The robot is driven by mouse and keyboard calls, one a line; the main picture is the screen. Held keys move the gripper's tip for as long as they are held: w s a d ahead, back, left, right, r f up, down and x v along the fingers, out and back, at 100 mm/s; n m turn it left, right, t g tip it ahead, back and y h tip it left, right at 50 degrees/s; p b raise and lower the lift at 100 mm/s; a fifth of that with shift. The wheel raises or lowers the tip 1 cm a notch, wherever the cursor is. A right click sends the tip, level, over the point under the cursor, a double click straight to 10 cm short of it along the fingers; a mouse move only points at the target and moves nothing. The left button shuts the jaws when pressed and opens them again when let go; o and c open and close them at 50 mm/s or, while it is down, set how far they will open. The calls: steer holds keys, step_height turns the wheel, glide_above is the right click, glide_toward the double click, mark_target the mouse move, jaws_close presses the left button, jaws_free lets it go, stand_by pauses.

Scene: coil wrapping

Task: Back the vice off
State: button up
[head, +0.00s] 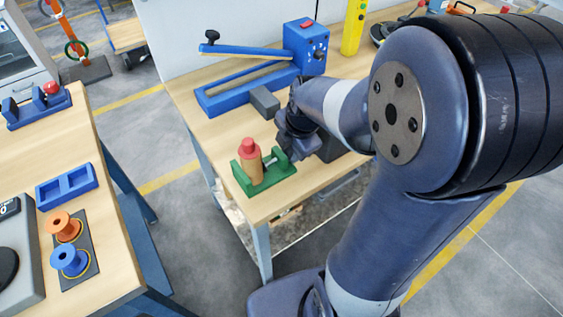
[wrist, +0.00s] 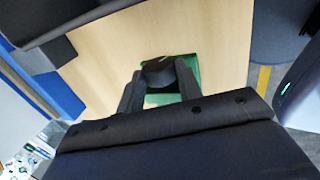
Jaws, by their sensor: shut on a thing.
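The green vice (head: 266,184) sits near the front corner of the middle bench. A tan cylinder with a red top (head: 250,161) stands upright in it, at its left end. My gripper (head: 290,148) is at the vice's right, rear end. In the wrist view the fingers (wrist: 160,90) are on either side of a dark round knob (wrist: 158,72) and shut on it. Green parts of the vice (wrist: 165,98) show behind and below the knob. The tan cylinder is not visible in the wrist view, and the head view hides the knob behind my gripper.
A blue lever machine (head: 305,47) and a grey block (head: 265,102) stand behind the vice. A yellow post (head: 353,27) is further back. The left bench holds a blue tray (head: 67,186), an orange spool (head: 62,226) and a blue spool (head: 70,260). A floor gap separates the benches.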

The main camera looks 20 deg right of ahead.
steer(key=shift+f, duration=0.15)
steer(key=b, duration=0.1)
steer(key=t+b, duration=0.1)
steer(key=b, duration=0.1)
steer(key=shift+s+f, duration=0.1)
steer(key=shift+f, duration=0.15)
steer(key=t+b, duration=0.1)
steer(key=b, duration=0.1)
steer(key=y+b, duration=0.1)
steer(key=b, duration=0.2)
steer(key=shift+s+d+f+t+b, duration=0.1)
steer(key=shift+s+t+b, duration=0.1)
steer(key=shift+t+b, duration=0.2)
steer(key=shift+b, duration=0.45)
steer(key=shift+s+r+t, duration=0.1)
steer(key=shift+r+t, duration=0.2)
steer(key=o, duration=0.6)
